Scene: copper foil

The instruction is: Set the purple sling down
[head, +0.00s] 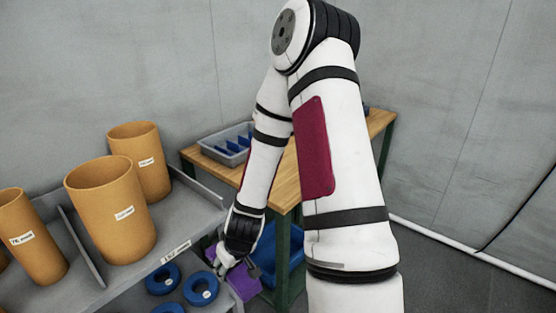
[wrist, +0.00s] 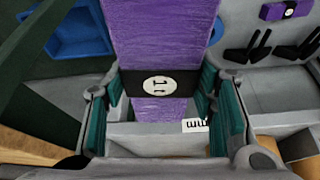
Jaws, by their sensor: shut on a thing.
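The purple sling (wrist: 165,35) has a black band with a white round mark on it. In the wrist view it stands between the teal-padded fingers of my gripper (wrist: 162,95), which is shut on it at the band. In the head view my gripper (head: 228,262) is low beside the grey shelf, and part of the purple sling (head: 243,282) shows below it. The rest of the sling is hidden by my gripper in that view. What lies directly under the sling cannot be told.
Another purple piece with a black band (wrist: 285,10) lies at the upper right of the wrist view, near black fittings. Blue rings (head: 200,288) and tan cylinders (head: 110,210) stand on the grey shelf. A wooden table (head: 285,190) carries a grey tray; a blue bin (head: 285,255) is underneath.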

